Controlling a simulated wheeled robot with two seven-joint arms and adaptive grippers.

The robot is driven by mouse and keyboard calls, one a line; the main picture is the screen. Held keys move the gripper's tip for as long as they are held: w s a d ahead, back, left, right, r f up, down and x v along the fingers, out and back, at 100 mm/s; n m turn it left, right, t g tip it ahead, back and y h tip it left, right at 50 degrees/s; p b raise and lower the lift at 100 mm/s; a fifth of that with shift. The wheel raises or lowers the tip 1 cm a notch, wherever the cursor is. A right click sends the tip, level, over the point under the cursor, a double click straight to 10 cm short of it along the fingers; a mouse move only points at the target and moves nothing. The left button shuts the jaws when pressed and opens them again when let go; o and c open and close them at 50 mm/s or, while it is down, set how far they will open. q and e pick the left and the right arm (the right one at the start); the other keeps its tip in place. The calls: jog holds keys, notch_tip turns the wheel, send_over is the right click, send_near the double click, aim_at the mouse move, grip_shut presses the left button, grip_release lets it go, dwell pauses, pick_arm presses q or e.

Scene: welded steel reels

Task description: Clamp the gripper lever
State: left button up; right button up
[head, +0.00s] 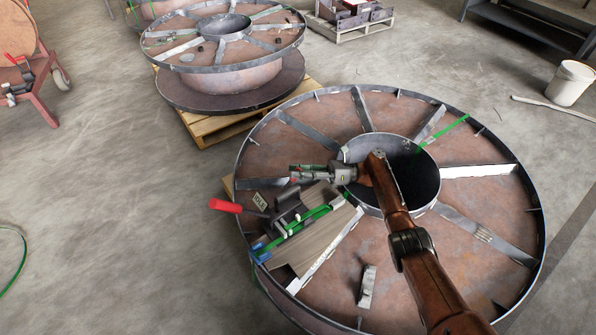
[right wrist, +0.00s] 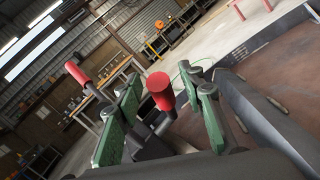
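A dark toggle clamp (head: 287,207) sits on the near reel, beside wooden boards. Its long lever with a red handle (head: 225,206) sticks out left past the reel rim. My right gripper (head: 299,174) is above the reel, just behind the clamp, pointing left. In the right wrist view, its green-padded fingers (right wrist: 168,118) are apart. A red-capped lever (right wrist: 160,88) stands between them in the picture, with visible space on both sides; contact is not seen. Another red handle (right wrist: 75,72) shows beyond the left finger. My left gripper is not in view.
The near reel (head: 470,200) has raised spokes, a rim and an open hub. A small tag (head: 260,201) and wooden boards (head: 320,235) lie near the clamp. A loose bracket (head: 367,287) is in front.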

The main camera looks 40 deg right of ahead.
jog(key=shift+d, duration=0.1)
jog(key=v, duration=0.6)
jog(key=shift+d, duration=0.25)
jog(key=shift+s+d+f, duration=0.15)
jog(key=shift+s+d, duration=0.15)
jog(key=shift+s, duration=0.1)
jog(key=shift+c, duration=0.2)
